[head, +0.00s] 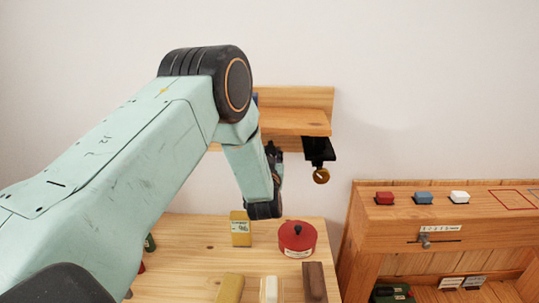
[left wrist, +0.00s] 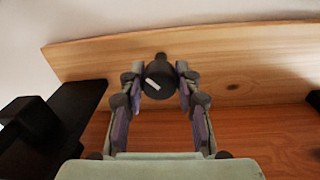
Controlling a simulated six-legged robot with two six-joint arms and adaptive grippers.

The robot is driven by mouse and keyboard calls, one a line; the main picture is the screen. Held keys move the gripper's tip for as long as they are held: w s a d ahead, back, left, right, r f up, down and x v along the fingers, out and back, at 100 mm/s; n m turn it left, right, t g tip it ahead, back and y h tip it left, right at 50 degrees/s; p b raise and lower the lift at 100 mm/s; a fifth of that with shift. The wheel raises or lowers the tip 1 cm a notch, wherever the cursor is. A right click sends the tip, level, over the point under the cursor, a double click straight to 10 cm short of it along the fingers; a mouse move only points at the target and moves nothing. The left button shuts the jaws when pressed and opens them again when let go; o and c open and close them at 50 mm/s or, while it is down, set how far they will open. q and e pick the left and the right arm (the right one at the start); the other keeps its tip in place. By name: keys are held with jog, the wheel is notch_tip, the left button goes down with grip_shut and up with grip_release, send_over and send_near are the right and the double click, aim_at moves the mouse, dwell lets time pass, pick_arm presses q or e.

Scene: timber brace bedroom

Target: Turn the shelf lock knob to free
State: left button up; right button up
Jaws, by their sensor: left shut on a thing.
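The shelf lock knob (left wrist: 158,82) is a dark round knob with a white slanted mark on its face, in the left wrist view in front of a wooden board. My left gripper (left wrist: 159,80) is shut on it, with one finger against each side. In the head view my left gripper (head: 273,160) is partly hidden behind my arm, at the wooden wall shelf (head: 300,120). The knob itself is hidden there. My right gripper is in neither view.
Below, a wooden table (head: 190,245) bears a yellow carton (head: 240,233) and a red lidded pot (head: 298,242). A wooden cabinet (head: 400,215) with coloured blocks stands at the right.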

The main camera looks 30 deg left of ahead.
pick_arm(q)
jog(key=shift+r+m, duration=0.1)
jog(key=shift+m, duration=0.2)
jog(key=m+p, duration=0.1)
jog(key=m, duration=0.2)
jog(key=shift+m, duration=0.3)
jog(key=m+p, duration=0.1)
jog(key=m, duration=0.3)
jog(key=shift+r+p, duration=0.1)
jog(key=shift+p, duration=0.25)
jog(key=m+p, duration=0.1)
jog(key=m, duration=0.4)
jog(key=shift+m+g+p, duration=0.3)
jog(key=shift+m+p, duration=0.15)
jog(key=shift+m, duration=0.75)
jog(key=o, duration=1.2)
jog(key=shift+d, duration=0.15)
jog(key=shift+c, duration=0.2)
